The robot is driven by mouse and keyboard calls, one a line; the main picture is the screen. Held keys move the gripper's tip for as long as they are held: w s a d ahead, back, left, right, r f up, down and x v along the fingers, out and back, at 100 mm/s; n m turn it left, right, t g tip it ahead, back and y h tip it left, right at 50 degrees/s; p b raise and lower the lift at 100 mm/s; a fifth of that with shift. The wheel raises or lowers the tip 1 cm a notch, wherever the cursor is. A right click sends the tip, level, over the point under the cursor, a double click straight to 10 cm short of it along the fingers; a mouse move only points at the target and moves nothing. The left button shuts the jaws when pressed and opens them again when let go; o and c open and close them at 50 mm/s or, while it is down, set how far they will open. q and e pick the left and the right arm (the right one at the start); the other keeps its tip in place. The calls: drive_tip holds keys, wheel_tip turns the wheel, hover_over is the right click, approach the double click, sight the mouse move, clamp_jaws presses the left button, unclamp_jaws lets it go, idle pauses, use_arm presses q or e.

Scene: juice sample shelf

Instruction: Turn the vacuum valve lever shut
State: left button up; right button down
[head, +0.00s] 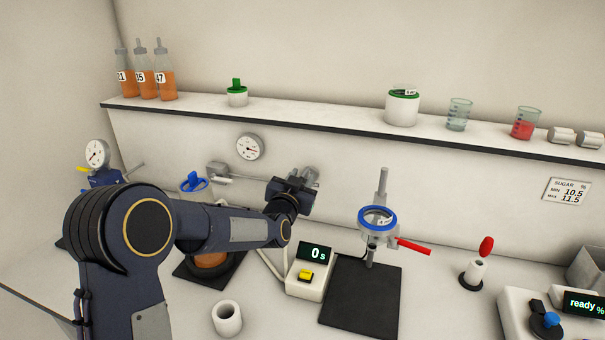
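No part is labelled as the vacuum valve, so I cannot tell for certain which lever it is. A red lever (413,246) sticks out to the right from the blue-ringed fitting (377,220) on an upright stand. A short yellow lever (82,169) shows beside the dial gauge at the far left. A grey pipe fitting (217,170) sits on the back wall below a round gauge (250,147). My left gripper (308,183) is in front of the wall at the pipe's right end, left of the red lever and apart from it. Its fingers are small and unclear. My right gripper is out of view.
A timer (311,270) reading 0 s and a black mat (361,300) lie below my gripper. A blue knob (193,182) shows behind my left arm. A red-topped post (478,265) stands right. A shelf (320,116) with bottles and beakers runs above.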

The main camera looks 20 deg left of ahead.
use_arm(q)
drive_tip(key=shift+w, duration=0.5)
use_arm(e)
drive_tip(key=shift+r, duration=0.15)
use_arm(q)
drive_tip(key=shift+c, duration=0.4)
clamp_jaws()
